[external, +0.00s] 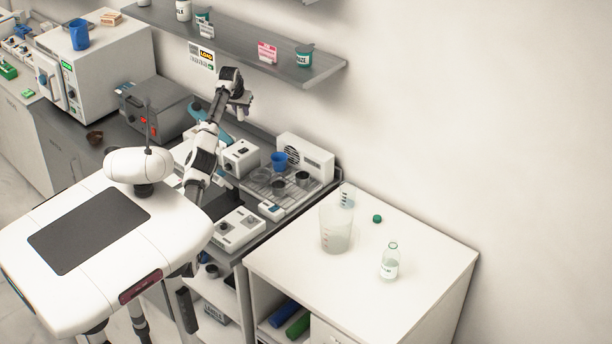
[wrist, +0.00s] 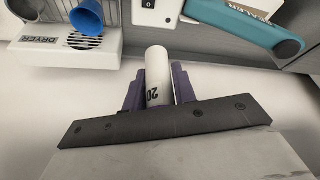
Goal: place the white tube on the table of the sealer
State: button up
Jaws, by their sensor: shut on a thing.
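My gripper (wrist: 159,80) is shut on the white tube (wrist: 157,60), which sits between its two purple fingers in the wrist view. The tube carries dark printed figures, and its far end sticks out past the fingertips. In the external view my gripper (external: 240,106) is raised above the back of the counter, near the shelf; the tube is not clear there. A device with a teal arm (wrist: 250,28), likely the sealer, lies ahead and to the right of the tube, apart from it. In the external view its teal part (external: 194,109) is partly hidden by my arm; its table cannot be made out.
A dryer (wrist: 65,48) with a blue cup (wrist: 87,18) is at the left of the wrist view. A grey box with red buttons (external: 150,112) and a white oven (external: 100,65) stand left of my arm. A wall shelf (external: 235,42) is close to my gripper.

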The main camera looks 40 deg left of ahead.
jog(key=s+a+r+n, duration=0.1)
jog(key=s+a+n, duration=0.1)
jog(key=s+a, duration=0.9)
jog(key=shift+g+y, duration=0.3)
jog(key=f, duration=0.4)
jog(key=w+a+f, duration=0.1)
jog(key=f, duration=0.4)
jog(key=f+p, duration=0.1)
jog(key=f, duration=0.4)
jog(key=shift+w+a+f, duration=0.15)
jog(key=shift+a+f, duration=0.1)
jog(key=shift+f+p, duration=0.55)
jog(key=shift+f, duration=1.85)
jog(key=o, duration=1)
jog(key=shift+f, duration=0.1)
jog(key=shift+c, duration=0.2)
jog(key=b+v, duration=0.4)
jog(key=v, duration=0.8)
jog(key=shift+b, duration=0.3)
